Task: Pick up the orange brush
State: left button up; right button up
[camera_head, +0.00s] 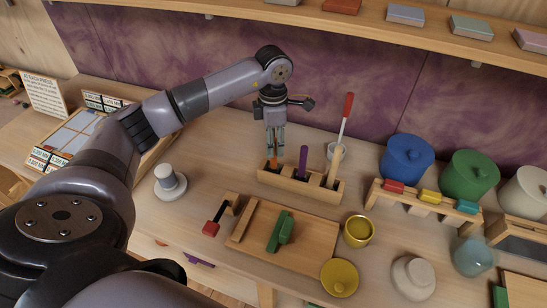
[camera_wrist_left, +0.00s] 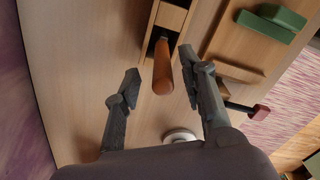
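The orange brush (camera_head: 272,163) stands in the leftmost slot of a wooden holder (camera_head: 318,194). In the left wrist view its orange handle (camera_wrist_left: 162,72) points toward the camera from a dark slot. My left gripper (camera_head: 275,143) is above the brush, pointing down. In the left wrist view the left gripper (camera_wrist_left: 158,88) is open, with its fingers apart on either side of the handle; the right-hand finger looks nearer to it. I cannot tell whether either finger touches it. The brush's lower end is hidden in the holder. My right gripper is not in view.
A purple handle (camera_head: 302,160) and a pale wooden handle (camera_head: 334,166) stand in the same holder. Behind it a red-handled tool (camera_head: 345,112) leans in a white cup. A wooden board (camera_head: 305,250) with a green block lies in front. Coloured pots (camera_head: 407,160) stand right.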

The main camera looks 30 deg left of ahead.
aim_at(275, 166)
pick_arm(q)
jog(key=shift+f, duration=0.4)
jog(key=f+p, duration=0.2)
jog(key=f, duration=0.2)
jog(key=shift+d+f+p, duration=0.3)
jog(key=shift+f+p, duration=0.05)
jog(key=shift+p, duration=0.05)
jog(key=shift+f, duration=0.4)
jog(key=shift+c, duration=0.3)
grip_shut()
